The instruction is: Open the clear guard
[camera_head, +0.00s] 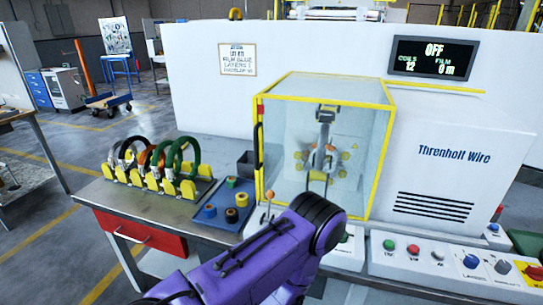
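The clear guard (290,120) is a transparent box with yellow edges on the front of the white machine. It looks closed, with its panels standing in place. A dark and red handle (258,145) sits on its left front edge. Through the panels I see a grey winding mechanism (323,150) with yellow parts around it. A purple arm of mine rises from the bottom, its dark joint in front of the guard's lower front. No second arm or gripper shows.
Left of the guard, a rack (155,180) holds several coloured coils on the metal bench. A blue tray (225,205) with small spools and a dark bin (246,163) stand close to the guard. A button panel (440,262) lies at the right front. The display (433,58) reads OFF.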

